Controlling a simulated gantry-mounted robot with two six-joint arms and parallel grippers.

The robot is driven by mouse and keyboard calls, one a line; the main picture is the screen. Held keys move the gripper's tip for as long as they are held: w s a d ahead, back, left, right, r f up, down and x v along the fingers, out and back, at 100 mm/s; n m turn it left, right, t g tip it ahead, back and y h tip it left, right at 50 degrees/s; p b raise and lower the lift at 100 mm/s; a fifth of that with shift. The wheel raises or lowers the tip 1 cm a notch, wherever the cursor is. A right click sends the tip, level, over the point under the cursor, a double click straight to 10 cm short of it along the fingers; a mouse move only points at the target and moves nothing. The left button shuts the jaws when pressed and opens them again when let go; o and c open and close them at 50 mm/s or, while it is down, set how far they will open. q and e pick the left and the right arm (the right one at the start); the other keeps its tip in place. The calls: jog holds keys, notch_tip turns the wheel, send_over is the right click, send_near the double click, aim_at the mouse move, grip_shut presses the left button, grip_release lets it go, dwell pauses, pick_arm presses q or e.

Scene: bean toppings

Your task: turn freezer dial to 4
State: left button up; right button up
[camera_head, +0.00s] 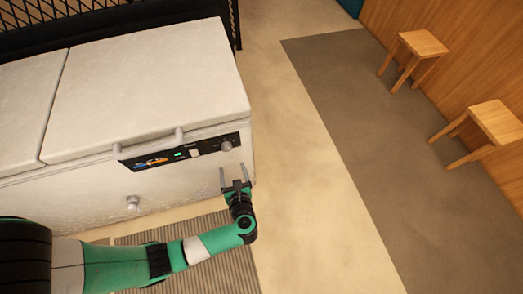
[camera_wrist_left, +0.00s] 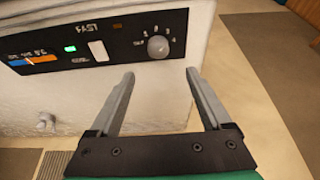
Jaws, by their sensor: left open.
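The white chest freezer (camera_head: 150,75) stands at the left, with a black control panel (camera_head: 170,154) on its front. The round grey freezer dial (camera_head: 227,146) is at the panel's right end. In the left wrist view the dial (camera_wrist_left: 158,47) shows clearly, with numbers printed around its upper right side. Which number it points at is too small to tell. My left gripper (camera_head: 234,174) is open and empty, just below and in front of the dial. In the wrist view its fingers (camera_wrist_left: 157,78) point towards the panel, apart from the dial. My right gripper is not in view.
A handle bar (camera_head: 148,148) juts out along the lid's front edge, left of the dial. A small knob (camera_head: 132,202) is low on the freezer front. A ribbed mat (camera_head: 215,255) lies below. Two wooden stools (camera_head: 422,44) stand far right; the floor between is clear.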

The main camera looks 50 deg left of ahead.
aim_at(227, 150)
pick_arm(q)
jog(key=b+x, duration=0.4)
jog(key=x, duration=0.7)
jog(key=shift+a, duration=0.35)
jog(key=shift+w+a, duration=0.1)
jog(key=shift+a, duration=0.1)
jog(key=shift+c, duration=0.2)
grip_shut()
